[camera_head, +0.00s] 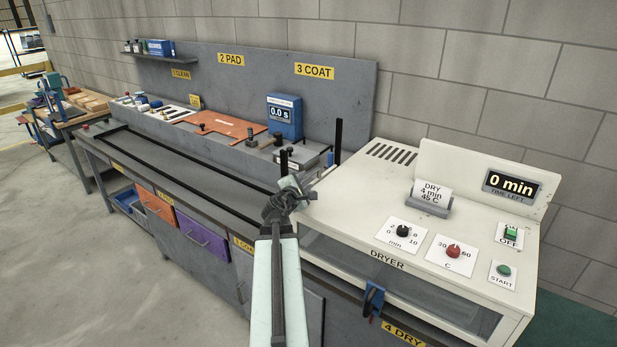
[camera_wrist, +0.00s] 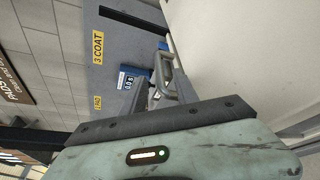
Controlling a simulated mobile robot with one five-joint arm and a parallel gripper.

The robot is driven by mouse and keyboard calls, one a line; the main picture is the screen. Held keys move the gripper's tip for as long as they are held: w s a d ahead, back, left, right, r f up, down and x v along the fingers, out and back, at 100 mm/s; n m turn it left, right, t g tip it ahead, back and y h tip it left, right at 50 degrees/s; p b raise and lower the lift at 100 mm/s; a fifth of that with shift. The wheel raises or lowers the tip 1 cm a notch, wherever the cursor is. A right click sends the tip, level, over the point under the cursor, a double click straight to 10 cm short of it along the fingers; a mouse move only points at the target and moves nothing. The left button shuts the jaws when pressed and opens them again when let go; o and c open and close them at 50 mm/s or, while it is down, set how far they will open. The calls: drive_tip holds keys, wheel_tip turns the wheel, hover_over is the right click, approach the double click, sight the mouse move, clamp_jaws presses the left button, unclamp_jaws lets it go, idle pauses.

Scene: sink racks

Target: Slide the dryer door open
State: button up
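The dryer (camera_head: 385,190) is a cream box at the right. Its front has a dark glass-like panel (camera_head: 400,285) below the DRYER label, and a blue handle-like part (camera_head: 373,299) sits at the front edge. I cannot tell for certain which part is the door or how far it stands open. My gripper (camera_head: 289,188) is in the air at the dryer's left front corner, up and left of the blue part and apart from it. In the wrist view its fingers (camera_wrist: 160,85) point towards the backboard, with the pale dryer side at right. Whether they are parted is unclear.
The control top holds a black minutes knob (camera_head: 403,231), a red temperature knob (camera_head: 453,250), a green start button (camera_head: 503,270) and a card reading DRY 4 min 45 C (camera_head: 432,191). The display (camera_head: 511,187) reads 0 min. A long grey bench (camera_head: 190,160) extends left.

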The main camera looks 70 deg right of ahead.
sight(310, 175)
drive_tip(key=b+x, duration=0.1)
drive_tip(key=x, duration=0.6)
drive_tip(key=shift+d+f, duration=0.1)
drive_tip(key=shift+d, duration=0.1)
drive_tip(key=shift+a, duration=0.1)
clamp_jaws()
drive_tip(key=shift+a+f, duration=0.1)
idle(0.8)
